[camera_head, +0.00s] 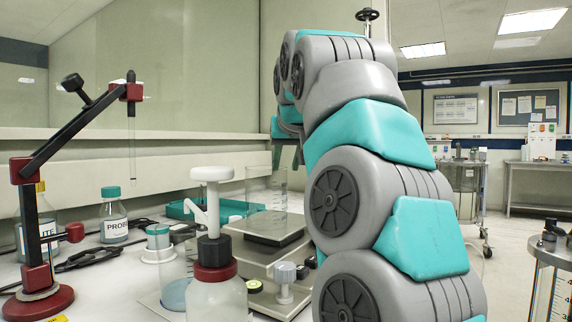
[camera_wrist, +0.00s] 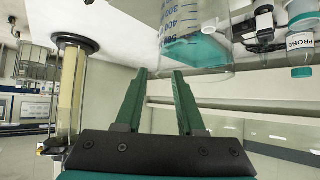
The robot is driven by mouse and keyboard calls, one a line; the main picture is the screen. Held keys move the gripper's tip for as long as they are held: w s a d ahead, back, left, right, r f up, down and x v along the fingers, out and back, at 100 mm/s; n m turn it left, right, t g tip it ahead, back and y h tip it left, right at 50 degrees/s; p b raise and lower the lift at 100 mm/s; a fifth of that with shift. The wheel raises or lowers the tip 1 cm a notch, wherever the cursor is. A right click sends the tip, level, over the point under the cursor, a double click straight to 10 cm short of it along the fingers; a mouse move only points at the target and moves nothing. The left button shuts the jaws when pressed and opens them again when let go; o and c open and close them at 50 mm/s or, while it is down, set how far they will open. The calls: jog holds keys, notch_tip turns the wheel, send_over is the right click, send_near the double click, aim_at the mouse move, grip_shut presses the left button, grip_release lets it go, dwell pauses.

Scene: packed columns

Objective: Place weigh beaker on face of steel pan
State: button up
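The steel pan (camera_head: 283,224) is a flat square plate on top of the balance, left of my arm, and its face looks bare. A clear graduated beaker (camera_head: 258,186), which looks like the weigh beaker, stands upright behind the pan, partly hidden. In the wrist view, which is upside down, a graduated beaker (camera_wrist: 196,28) shows at the top, beyond my fingertips, with teal seen in or through it. My gripper (camera_wrist: 160,74) has its two green fingers apart with nothing between them. In the head view my arm hides most of it.
A pump bottle (camera_head: 216,270) stands in front of the balance. A jar with blue liquid (camera_head: 177,292), a PROBE bottle (camera_head: 114,222) and a teal tray (camera_head: 205,210) are on the left. A black clamp stand (camera_head: 32,235) is at far left.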

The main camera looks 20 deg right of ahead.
jog(key=p+v, duration=0.1)
jog(key=v, duration=1)
jog(key=shift+s+r, duration=0.1)
